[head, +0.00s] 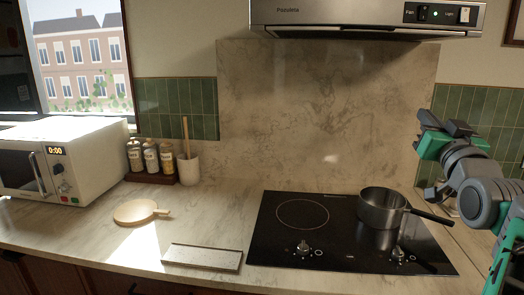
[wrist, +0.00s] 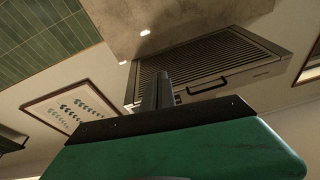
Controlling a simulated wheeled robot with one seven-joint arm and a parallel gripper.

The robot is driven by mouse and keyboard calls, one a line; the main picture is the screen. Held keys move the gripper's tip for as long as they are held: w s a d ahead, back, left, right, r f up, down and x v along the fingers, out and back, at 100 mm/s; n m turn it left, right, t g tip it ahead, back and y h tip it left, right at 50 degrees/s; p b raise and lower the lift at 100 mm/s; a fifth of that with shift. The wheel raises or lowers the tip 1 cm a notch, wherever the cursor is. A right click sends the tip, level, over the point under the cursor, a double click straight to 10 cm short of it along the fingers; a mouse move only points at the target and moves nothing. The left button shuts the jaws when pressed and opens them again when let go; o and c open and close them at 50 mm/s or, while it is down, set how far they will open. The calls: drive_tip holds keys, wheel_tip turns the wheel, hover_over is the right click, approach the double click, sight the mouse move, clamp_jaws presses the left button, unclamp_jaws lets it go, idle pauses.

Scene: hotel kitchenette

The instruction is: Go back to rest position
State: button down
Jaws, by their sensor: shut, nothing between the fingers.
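My gripper (head: 421,116) is raised at the right of the head view, above and to the right of the pot, and touches nothing that I can see. Its fingers also show in the wrist view (wrist: 158,90), close together, with nothing between them. The wrist view looks up at the underside of the range hood (wrist: 215,75). My arm enters from the right edge of the head view.
A saucepan (head: 381,210) stands on the black cooktop (head: 300,246), its handle pointing right. A tray (head: 202,257), a round wooden board (head: 136,212), bottles (head: 151,160), a utensil crock (head: 189,169) and a microwave (head: 85,160) are on the counter. The hood (head: 365,17) overhangs.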

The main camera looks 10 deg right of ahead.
drive_tip(key=w+a+f+n+g+y+p, duration=0.15)
drive_tip(key=a+f+g, duration=0.25)
drive_tip(key=a+f, duration=0.5)
drive_tip(key=w+a+f+g+y+p, duration=0.25)
drive_tip(key=a+f, duration=0.45)
drive_tip(key=f, duration=0.4)
drive_tip(key=s+a+f+n+g+y+p, duration=0.1)
drive_tip(key=s+a+f+g, duration=0.4)
drive_tip(key=s+f, duration=0.3)
drive_tip(key=s+a+f+n+g, duration=0.2)
drive_tip(key=s+a+f+g, duration=0.3)
drive_tip(key=s+a+f, duration=0.3)
wheel_tip(320, 180, down, 2)
drive_tip(key=shift+s+f+y+p, duration=0.15)
drive_tip(key=shift+s+y+p, duration=0.2)
drive_tip(key=shift+s+y, duration=0.1)
drive_tip(key=shift+g, duration=0.25)
